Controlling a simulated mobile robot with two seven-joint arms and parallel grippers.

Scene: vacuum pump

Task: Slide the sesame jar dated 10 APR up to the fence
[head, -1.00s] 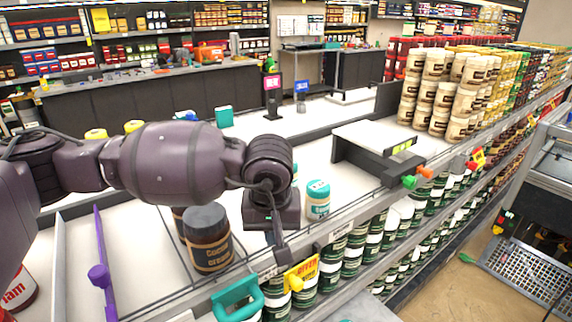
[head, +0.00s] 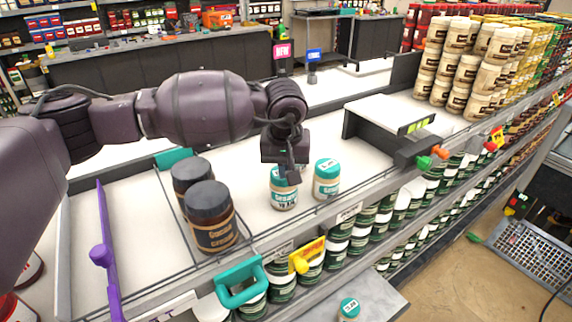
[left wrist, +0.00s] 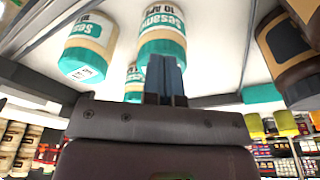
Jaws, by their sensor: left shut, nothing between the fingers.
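Two sesame jars with teal lids stand on the white shelf in the head view. The one (head: 283,195) by my left gripper (head: 292,176) appears to be the jar reading "Sesame 10 APR" (left wrist: 163,22) in the left wrist view, which is upside down. The other jar (head: 326,188) stands to its right; its lid sticker shows in the wrist view (left wrist: 84,70), too small to read. A third teal-lidded jar (left wrist: 134,82) shows farther back. My left gripper's fingers (left wrist: 165,78) are shut, empty, near the 10 APR jar; I cannot tell if they touch it. My right gripper is not in view.
Two dark-lidded brown jars (head: 212,225) stand left, between wire dividers. A purple divider with a knob (head: 103,255) lies farther left. A grey riser (head: 375,135) stands right. A thin rail (head: 330,208) runs along the shelf front; I cannot tell which part is the fence.

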